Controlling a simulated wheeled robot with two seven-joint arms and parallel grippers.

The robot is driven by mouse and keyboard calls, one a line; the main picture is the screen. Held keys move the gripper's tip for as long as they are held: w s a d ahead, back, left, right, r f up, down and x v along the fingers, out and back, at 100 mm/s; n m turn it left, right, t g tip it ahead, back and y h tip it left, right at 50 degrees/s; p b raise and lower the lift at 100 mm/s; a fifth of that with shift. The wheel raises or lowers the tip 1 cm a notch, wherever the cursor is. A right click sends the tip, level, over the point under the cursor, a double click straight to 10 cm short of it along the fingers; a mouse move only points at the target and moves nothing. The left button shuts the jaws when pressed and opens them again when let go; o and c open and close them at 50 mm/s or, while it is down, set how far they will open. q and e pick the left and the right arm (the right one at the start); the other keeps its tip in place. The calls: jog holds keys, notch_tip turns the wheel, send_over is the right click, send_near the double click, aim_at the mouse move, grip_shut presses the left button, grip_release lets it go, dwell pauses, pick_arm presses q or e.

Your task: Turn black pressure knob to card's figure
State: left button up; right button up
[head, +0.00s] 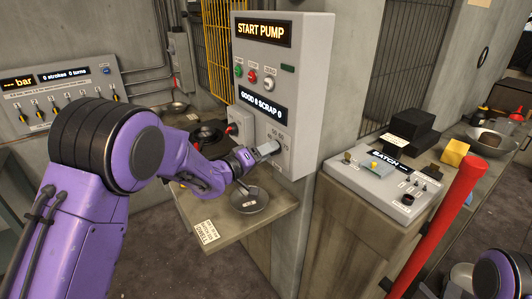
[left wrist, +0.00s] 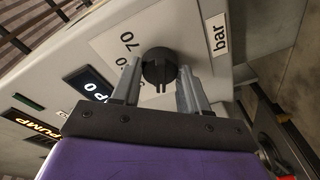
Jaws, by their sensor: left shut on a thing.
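The black pressure knob (left wrist: 159,66) sits on the panel between the two fingers of my left gripper (left wrist: 152,85) in the left wrist view, by a dial plate marked 70 and a label reading bar. The fingers are shut on the knob. In the head view my left gripper (head: 268,149) reaches the lower front of the START PUMP cabinet (head: 310,90) and hides the knob. A white card (head: 206,232) lies at the front edge of the shelf under the cabinet; its print is too small to read surely. My right gripper is out of view.
A dark bowl (head: 249,200) stands on the shelf (head: 268,222) below my left gripper. A gauge panel (head: 62,92) with several knobs is at the left. A BATCH console (head: 385,185) and a red post (head: 437,225) stand at the right.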

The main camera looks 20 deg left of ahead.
pick_arm(q)
jog(key=shift+w+a+m+h+b, duration=0.1)
jog(key=shift+m+h+b, duration=0.35)
jog(key=shift+m+b, duration=2.7)
jog(key=shift+m+h+b, duration=0.5)
jog(key=shift+m+b, duration=2.55)
jog(key=shift+m, duration=0.15)
jog(key=shift+w+a+m+h+b, duration=0.1)
jog(key=shift+m+h+b, duration=0.35)
jog(key=shift+m+b, duration=2.7)
jog(key=o, duration=0.8)
jog(key=shift+o, duration=1.3)
jog(key=shift+d, duration=0.1)
jog(key=shift+f, duration=0.15)
